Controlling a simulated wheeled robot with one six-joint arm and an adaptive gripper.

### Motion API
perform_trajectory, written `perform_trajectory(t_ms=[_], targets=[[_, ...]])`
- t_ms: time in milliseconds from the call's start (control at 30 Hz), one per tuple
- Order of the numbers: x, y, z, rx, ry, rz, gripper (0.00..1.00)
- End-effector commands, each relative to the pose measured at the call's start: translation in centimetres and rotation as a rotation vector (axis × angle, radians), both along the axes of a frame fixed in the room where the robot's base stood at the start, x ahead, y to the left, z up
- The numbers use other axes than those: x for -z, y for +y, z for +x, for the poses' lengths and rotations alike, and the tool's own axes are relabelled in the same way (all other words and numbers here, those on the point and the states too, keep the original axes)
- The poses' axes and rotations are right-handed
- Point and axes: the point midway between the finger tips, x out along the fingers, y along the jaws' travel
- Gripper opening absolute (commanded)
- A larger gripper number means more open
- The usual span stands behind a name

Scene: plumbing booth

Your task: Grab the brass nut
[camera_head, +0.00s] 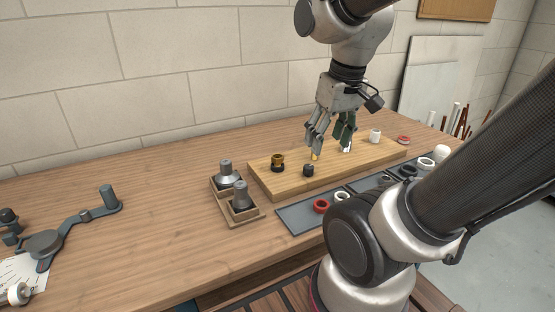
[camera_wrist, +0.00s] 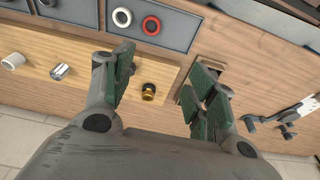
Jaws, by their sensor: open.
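The brass nut (camera_head: 277,158) is a short gold-coloured ring at the left part of the wooden board, with a black part below it. In the wrist view the brass nut (camera_wrist: 148,88) shows between my fingers, farther off than the fingertips, with a dark part against it. My gripper (camera_head: 328,146) is over the middle of the board, to the right of the nut in the head view. In the wrist view my gripper (camera_wrist: 161,76) has its green-padded fingers wide apart with nothing held. A small yellow piece (camera_head: 314,155) is partly hidden by a finger.
A black fitting (camera_head: 308,171), a chrome piece (camera_head: 347,147) and a white cylinder (camera_head: 374,136) share the board (camera_head: 263,175). A wooden box (camera_head: 247,216) with grey fittings stands left. A grey tray (camera_head: 294,217) with rings lies in front. The table's left middle is clear.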

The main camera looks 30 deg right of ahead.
Motion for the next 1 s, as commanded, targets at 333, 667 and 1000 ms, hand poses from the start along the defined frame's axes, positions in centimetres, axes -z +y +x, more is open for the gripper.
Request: perform_trajectory(t_ms=[333, 667, 1000], targets=[[5.4, 0.0, 12.0, 0.519, 0.25, 0.108, 0.57], [7.2, 0.5, 21.1, 1.405, 0.249, 0.251, 0.57], [7.9, 0.7, 21.5, 1.733, 0.243, 0.292, 0.57]])
